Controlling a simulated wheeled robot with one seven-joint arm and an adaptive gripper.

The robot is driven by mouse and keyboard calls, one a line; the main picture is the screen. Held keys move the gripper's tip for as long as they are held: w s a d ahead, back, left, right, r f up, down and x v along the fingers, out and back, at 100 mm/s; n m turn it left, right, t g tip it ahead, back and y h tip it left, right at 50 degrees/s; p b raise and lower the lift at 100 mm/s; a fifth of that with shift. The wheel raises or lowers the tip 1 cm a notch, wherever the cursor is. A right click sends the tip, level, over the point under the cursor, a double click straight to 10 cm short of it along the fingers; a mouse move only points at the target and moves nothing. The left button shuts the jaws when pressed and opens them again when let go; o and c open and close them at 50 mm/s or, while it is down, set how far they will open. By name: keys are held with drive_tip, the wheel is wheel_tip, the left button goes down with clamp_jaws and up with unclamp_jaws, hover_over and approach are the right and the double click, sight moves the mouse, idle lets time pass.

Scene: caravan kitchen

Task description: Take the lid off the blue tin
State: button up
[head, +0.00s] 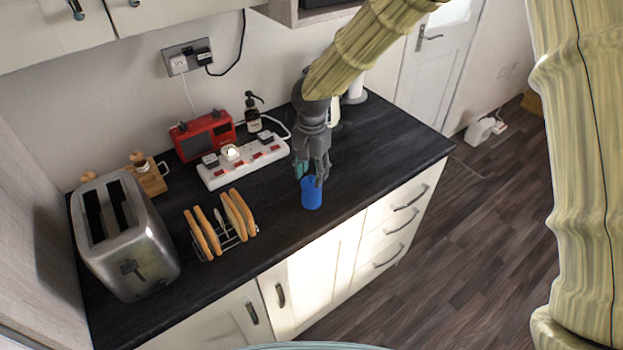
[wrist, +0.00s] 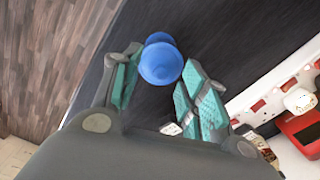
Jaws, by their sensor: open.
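The blue tin (head: 311,194) stands upright on the dark worktop near its front edge, right of the toast rack. In the wrist view its round blue top (wrist: 161,64) shows between the fingertips, with more blue behind it. I cannot make out the seam between lid and tin. My gripper (head: 312,176) points down over the tin, its fingertips at about the height of the tin's top in the head view. In the wrist view my gripper (wrist: 155,85) is open, with one teal-padded finger on each side of the blue top and a gap on both sides.
A toast rack (head: 227,238) with toast and a steel toaster (head: 124,232) stand to the left. A white power strip (head: 243,161), a red radio (head: 203,136) and a dark pump bottle (head: 252,118) are behind. The worktop (head: 385,150) right of the tin is clear.

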drive_tip(key=shift+w+f, duration=0.25)
drive_tip(key=shift+f, duration=0.65)
drive_tip(key=shift+s+r, duration=0.1)
drive_tip(key=shift+s, duration=0.1)
drive_tip(key=shift+w, duration=0.1)
drive_tip(key=c, duration=0.4)
clamp_jaws()
